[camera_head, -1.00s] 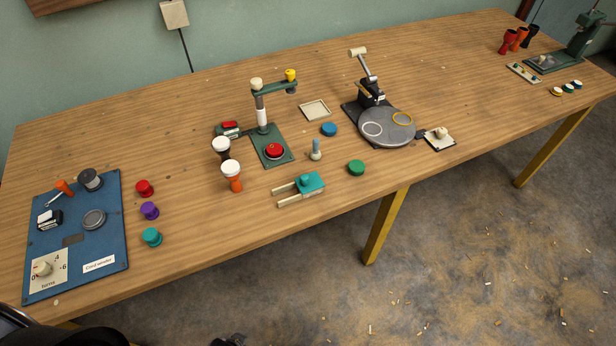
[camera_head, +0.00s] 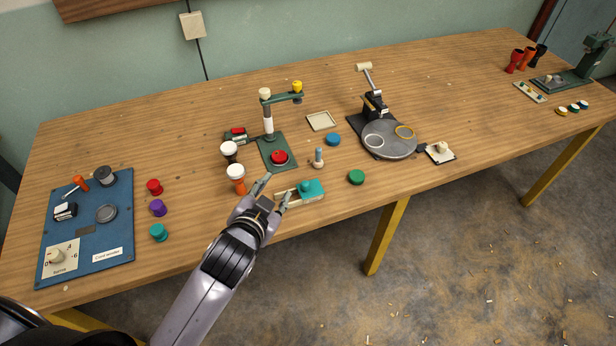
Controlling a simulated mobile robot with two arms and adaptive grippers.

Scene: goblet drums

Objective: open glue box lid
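A small teal block with a raised knob on two pale rails (camera_head: 312,190), which I take to be the glue box with its lid, sits near the front edge of the bench. My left gripper (camera_head: 277,187) reaches in from below, just left of it. Its two fingers are spread with nothing between them. The right finger is close to the left ends of the rails; I cannot tell whether it touches. The gripper hides part of the rails' left end. My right gripper is not in view.
Two goblet drums with white tops (camera_head: 236,173) stand just behind my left gripper. A green disc (camera_head: 356,177) lies to the right. A blue cord-winder board (camera_head: 88,225) is at left.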

